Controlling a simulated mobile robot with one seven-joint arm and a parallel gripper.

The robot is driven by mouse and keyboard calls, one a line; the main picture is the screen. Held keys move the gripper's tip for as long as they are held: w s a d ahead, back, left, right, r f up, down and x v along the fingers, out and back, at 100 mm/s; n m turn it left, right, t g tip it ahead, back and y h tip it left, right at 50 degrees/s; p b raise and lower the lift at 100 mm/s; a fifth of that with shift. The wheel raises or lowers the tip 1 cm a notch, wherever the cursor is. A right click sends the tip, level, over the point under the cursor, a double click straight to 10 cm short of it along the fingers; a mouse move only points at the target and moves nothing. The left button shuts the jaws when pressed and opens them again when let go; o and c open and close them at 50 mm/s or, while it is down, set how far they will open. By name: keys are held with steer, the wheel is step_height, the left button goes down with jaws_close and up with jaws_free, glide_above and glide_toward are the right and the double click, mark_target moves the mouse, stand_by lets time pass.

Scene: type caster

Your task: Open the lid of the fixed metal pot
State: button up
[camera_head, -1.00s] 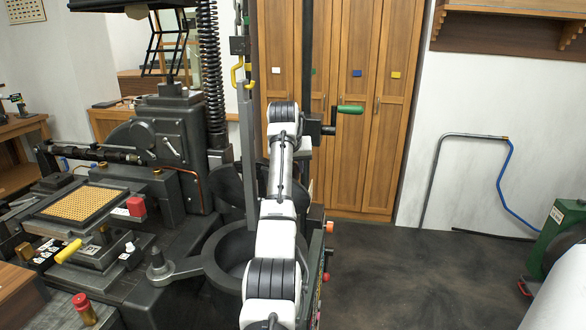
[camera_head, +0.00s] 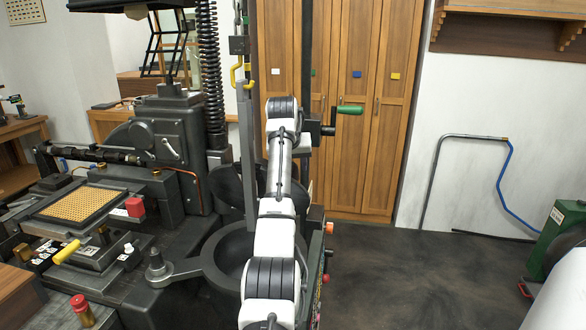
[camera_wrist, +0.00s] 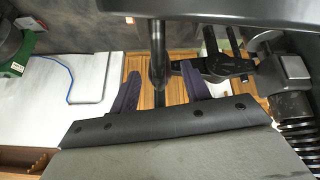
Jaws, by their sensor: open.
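The fixed metal pot (camera_head: 212,268) is dark and round, with its mouth uncovered and its right side hidden by my arm. A dark round plate, which looks like its lid (camera_head: 229,187), stands tilted up behind the mouth, partly hidden by a grey upright bar and my arm. My gripper (camera_wrist: 160,86) shows in the wrist view with its two dark fingers apart. A dark rod passes between the fingers in that picture; I cannot tell whether it touches them or what it belongs to. In the head view my gripper is hidden by my arm.
The black machine (camera_head: 165,150) with a spring column fills the left. A green-handled crank (camera_head: 349,110) sticks out just right of my arm. A yellow hook (camera_head: 238,75) hangs above the pot. Wooden cabinets (camera_head: 345,170) stand behind.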

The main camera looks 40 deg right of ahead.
steer(key=b+v, duration=0.3)
steer(key=v, duration=0.9)
steer(key=shift+r, duration=0.35)
steer(key=shift+f, duration=0.15)
